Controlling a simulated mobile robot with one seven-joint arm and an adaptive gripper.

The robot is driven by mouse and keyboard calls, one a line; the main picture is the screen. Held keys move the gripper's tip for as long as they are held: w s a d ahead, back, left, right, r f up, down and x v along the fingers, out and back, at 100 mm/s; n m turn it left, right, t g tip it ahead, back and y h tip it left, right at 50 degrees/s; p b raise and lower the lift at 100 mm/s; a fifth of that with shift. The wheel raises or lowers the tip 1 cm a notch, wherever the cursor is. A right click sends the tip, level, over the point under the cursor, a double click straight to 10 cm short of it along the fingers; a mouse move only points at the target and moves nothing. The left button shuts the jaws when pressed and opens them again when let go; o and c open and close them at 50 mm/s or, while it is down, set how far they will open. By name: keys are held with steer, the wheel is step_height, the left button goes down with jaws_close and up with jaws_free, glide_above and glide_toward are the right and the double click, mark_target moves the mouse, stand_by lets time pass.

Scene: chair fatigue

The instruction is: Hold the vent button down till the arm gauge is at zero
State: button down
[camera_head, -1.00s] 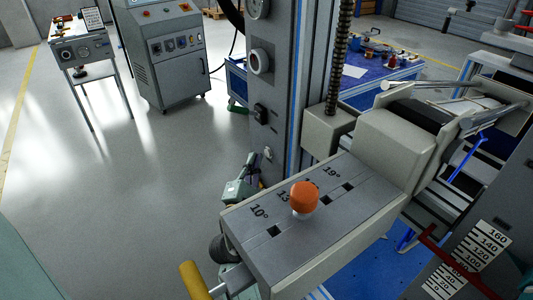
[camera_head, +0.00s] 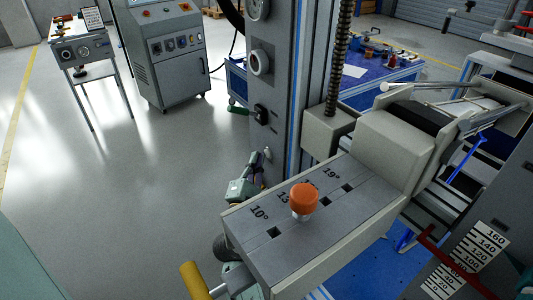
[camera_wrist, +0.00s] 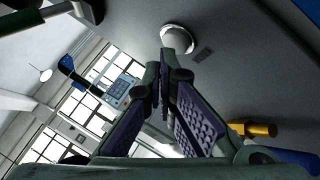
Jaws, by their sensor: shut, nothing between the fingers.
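My gripper (camera_head: 256,166) is low beside the grey column in the head view, with its fingers shut and empty. A small pale knob (camera_head: 267,153) on the column sits just above the fingertips; it may be the vent button. In the wrist view, a white round knob (camera_wrist: 175,37) stands on a grey face just beyond the closed fingertips (camera_wrist: 160,68). I cannot tell whether they touch it or whether it is pressed. A round dial (camera_head: 258,8) at the column's top is cut off; it may be the arm gauge. Its reading cannot be made out.
A grey angle-marked block (camera_head: 248,235) with an orange-capped pin (camera_head: 304,196) stands right of my gripper. A yellow handle (camera_head: 194,279) juts out below it. A black switch (camera_head: 262,115) sits higher on the column.

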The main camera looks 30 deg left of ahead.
steer(key=shift+w+d, duration=0.2)
steer(key=shift+w, duration=0.2)
stand_by(1.4)
stand_by(3.4)
steer(key=shift+s+a, duration=0.35)
steer(key=shift+s, duration=0.45)
steer(key=shift+s, duration=0.1)
steer(key=shift+s+a+b, duration=0.2)
steer(key=shift+s+a, duration=0.1)
steer(key=shift+s, duration=0.45)
steer(key=shift+s+a+b, duration=0.25)
steer(key=shift+s+a, duration=0.1)
steer(key=shift+s, duration=0.35)
steer(key=shift+s+a+b, duration=0.2)
steer(key=shift+s+a, duration=0.1)
steer(key=shift+s, duration=0.45)
